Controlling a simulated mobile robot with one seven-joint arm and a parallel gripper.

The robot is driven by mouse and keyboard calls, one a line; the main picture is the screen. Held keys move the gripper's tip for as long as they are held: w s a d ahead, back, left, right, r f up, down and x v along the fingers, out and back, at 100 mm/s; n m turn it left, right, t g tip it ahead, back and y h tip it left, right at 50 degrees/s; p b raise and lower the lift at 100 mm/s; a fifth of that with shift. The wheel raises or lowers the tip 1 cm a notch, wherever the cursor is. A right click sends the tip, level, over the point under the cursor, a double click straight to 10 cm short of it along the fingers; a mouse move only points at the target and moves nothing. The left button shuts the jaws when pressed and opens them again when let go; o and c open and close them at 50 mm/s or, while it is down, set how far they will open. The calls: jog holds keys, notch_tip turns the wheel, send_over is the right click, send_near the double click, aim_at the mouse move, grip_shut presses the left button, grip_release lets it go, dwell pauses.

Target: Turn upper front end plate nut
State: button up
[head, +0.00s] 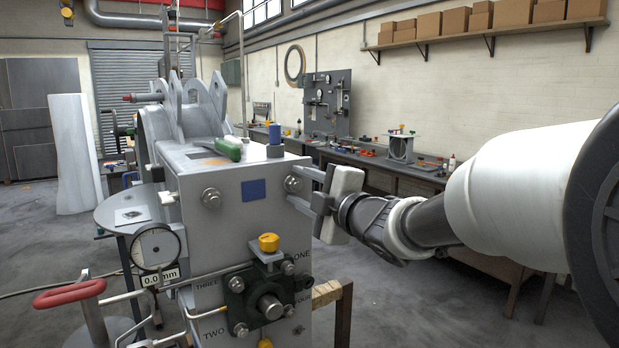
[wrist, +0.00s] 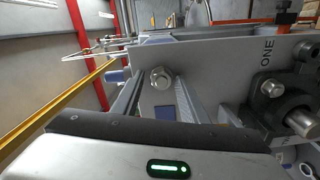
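A hex nut on a washered stud (head: 293,184) is at the upper right of the grey machine's end plate (head: 235,240). It also shows in the wrist view (wrist: 160,78). A similar nut (head: 211,198) is at the plate's upper left. My gripper (head: 297,187) reaches in from the right at the upper right nut. In the wrist view its two fingers (wrist: 158,88) are apart, one on each side of the nut, with a gap between. The gripper is open and I see no clear contact. The exact depth of the fingertips along the nut is hard to tell.
Below is a dark flanged bearing (head: 268,298) with a shaft and a yellow cap (head: 268,242). A dial gauge (head: 157,248) and a red-rimmed handle (head: 69,293) stand at left. A workbench (head: 380,165) runs behind.

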jog(key=shift+s+f, duration=0.1)
jog(key=shift+f, duration=0.05)
jog(key=shift+v, duration=0.95)
jog(key=shift+v, duration=3)
